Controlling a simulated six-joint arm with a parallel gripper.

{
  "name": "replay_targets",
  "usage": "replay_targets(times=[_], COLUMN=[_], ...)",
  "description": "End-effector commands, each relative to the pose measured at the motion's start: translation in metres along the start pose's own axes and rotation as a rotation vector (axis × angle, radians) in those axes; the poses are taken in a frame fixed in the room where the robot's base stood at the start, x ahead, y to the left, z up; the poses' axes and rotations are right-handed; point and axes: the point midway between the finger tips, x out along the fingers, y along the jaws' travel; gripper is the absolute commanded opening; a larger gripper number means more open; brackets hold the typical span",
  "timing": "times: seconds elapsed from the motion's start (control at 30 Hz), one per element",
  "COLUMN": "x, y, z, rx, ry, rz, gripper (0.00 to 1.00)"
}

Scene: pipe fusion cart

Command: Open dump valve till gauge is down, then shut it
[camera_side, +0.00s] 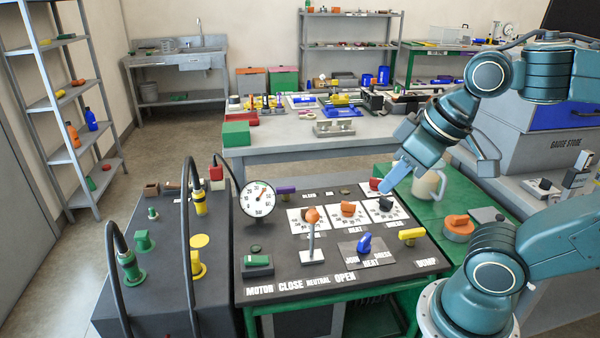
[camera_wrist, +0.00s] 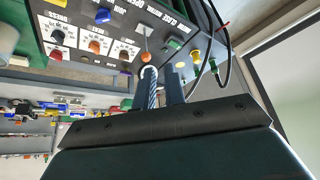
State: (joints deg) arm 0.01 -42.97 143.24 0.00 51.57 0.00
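The dump valve's yellow handle (camera_side: 411,235) lies at the right end of the dark control panel (camera_side: 330,278), above the DUMP label; its handle runs roughly sideways. The round white gauge (camera_side: 258,197) stands at the panel's back left. Its dark needle points up and right, off the bottom of the scale; the figures are too small to read surely. My gripper (camera_side: 391,184) hangs above the panel's back right, apart from the yellow handle. In the wrist view its two fingers (camera_wrist: 165,88) show a narrow empty gap.
An orange-topped lever (camera_side: 312,216), a blue knob (camera_side: 364,243) and black and orange knobs stand on the panel. A red knob (camera_side: 375,184) is close to my fingers. Black hoses (camera_side: 186,240) arch at left. A green-topped table (camera_side: 440,205) adjoins the right side.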

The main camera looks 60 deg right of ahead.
Motion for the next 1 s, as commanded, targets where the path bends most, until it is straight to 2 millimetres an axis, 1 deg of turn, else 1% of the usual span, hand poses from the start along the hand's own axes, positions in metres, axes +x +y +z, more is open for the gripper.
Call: replay_targets(times=[0.03,0.17,0.2,0.27,0.3,0.37,0.4,0.57,0.7,0.87,1.0], x=[0.0,0.003,0.004,0.007,0.01,0.015,0.018,0.035,0.051,0.068,0.083], y=[0.001,0.004,0.007,0.011,0.016,0.023,0.029,0.059,0.089,0.127,0.16], z=[0.0,-0.003,-0.004,-0.006,-0.008,-0.011,-0.013,-0.02,-0.021,-0.015,-0.003], rx=[0.002,0.016,0.025,0.042,0.057,0.082,0.101,0.191,0.276,0.376,0.467], ry=[-0.001,-0.012,-0.019,-0.031,-0.042,-0.06,-0.074,-0.138,-0.195,-0.259,-0.312], rz=[0.001,0.011,0.017,0.028,0.037,0.052,0.062,0.107,0.14,0.169,0.187], gripper=[0.22,0.47,0.55,0.67,0.75,0.86,0.9,0.9,0.9,0.9,0.9])
